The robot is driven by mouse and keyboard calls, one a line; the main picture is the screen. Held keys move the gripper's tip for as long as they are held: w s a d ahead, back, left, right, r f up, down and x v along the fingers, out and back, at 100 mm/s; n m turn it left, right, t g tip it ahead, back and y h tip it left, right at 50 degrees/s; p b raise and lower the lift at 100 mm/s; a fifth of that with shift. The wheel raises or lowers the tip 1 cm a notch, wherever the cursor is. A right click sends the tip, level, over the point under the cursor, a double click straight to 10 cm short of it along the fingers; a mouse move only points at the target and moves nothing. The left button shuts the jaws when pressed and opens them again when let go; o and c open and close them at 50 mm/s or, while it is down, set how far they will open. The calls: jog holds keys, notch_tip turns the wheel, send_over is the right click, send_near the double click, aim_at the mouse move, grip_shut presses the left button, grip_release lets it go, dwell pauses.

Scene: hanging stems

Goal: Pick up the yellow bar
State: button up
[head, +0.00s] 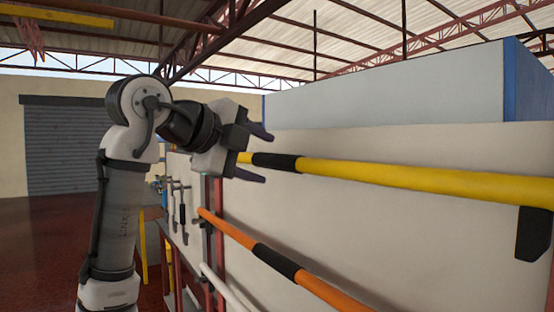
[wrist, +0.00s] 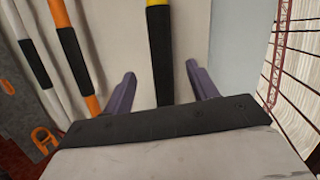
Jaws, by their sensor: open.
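The yellow bar (head: 400,176) runs nearly level along the pale wall in the head view, with a black sleeve (head: 275,161) near its left end. A black bracket (head: 534,234) is by its right part. My gripper (head: 262,155) is open at the left end of the bar, its fingers above and below the bar's line. In the wrist view, the bar (wrist: 157,15) and its black sleeve (wrist: 160,60) lie between the two spread fingers of my gripper (wrist: 160,88). The sleeve passes out of sight behind the gripper body. No finger visibly touches the bar.
An orange bar (head: 235,235) with a black sleeve hangs below the yellow one, and a white bar (head: 215,283) hangs lower. Tools (head: 181,205) hang on the wall at left. A blue-edged pale block (head: 390,90) stands above. Open floor (head: 45,250) lies left.

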aim_at(271, 158)
jog(key=x, duration=0.1)
jog(key=p+x, duration=0.1)
jog(key=x, duration=0.1)
jog(key=p+x, duration=0.1)
jog(key=shift+w+d+r, duration=0.2)
jog(key=shift+d+r, duration=0.05)
jog(key=shift+w+d+f, duration=0.25)
jog(key=shift+w+d, duration=0.05)
jog(key=c, duration=1.3)
